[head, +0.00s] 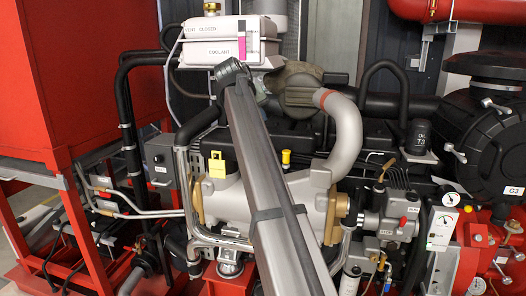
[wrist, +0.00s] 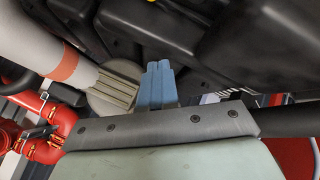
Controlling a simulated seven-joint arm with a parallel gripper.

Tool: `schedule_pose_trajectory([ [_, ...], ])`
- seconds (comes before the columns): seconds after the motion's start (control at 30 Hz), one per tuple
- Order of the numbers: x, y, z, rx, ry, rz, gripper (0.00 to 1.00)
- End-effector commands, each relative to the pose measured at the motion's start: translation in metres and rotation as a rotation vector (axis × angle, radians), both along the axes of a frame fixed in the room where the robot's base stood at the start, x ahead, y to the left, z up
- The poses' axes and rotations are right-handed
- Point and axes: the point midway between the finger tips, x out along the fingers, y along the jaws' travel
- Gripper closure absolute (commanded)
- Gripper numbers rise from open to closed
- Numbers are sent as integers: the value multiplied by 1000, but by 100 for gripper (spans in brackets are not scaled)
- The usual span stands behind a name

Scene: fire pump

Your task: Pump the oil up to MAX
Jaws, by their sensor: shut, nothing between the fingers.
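My gripper (wrist: 157,88) shows in the wrist view as two blue-grey fingers pressed together with nothing between them. They point up toward black engine parts (wrist: 225,45), and I see no contact. In the head view my arm rises across the middle to the upper engine, and the fingers cannot be made out. A grey unit with a red knob (head: 390,218) stands right of centre; it may be the oil pump. A white plate with a small dial (head: 441,228) is to its right. I cannot read a MAX mark or an oil level.
A pale pipe with an orange band (head: 346,130) curves right of my arm; it also shows in the wrist view (wrist: 30,38). A coolant tank (head: 215,52) stands behind. A red cabinet (head: 75,75) fills the left.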

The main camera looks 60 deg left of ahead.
Motion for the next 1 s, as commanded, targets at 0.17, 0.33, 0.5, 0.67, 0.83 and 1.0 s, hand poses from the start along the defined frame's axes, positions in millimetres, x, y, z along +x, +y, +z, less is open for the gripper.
schedule_pose_trajectory([
  [0.17, 0, -1, -17, -2, 1, 0, 100],
  [0.33, 0, -1, -35, 0, 0, 0, 100],
  [0.5, 0, -1, -56, -1, 0, -1, 100],
  [0.67, 0, -1, -71, 0, 0, 0, 100],
  [0.83, 0, 0, -80, 0, 0, 0, 100],
  [1.0, 0, 0, -81, 1, 0, -1, 100],
])
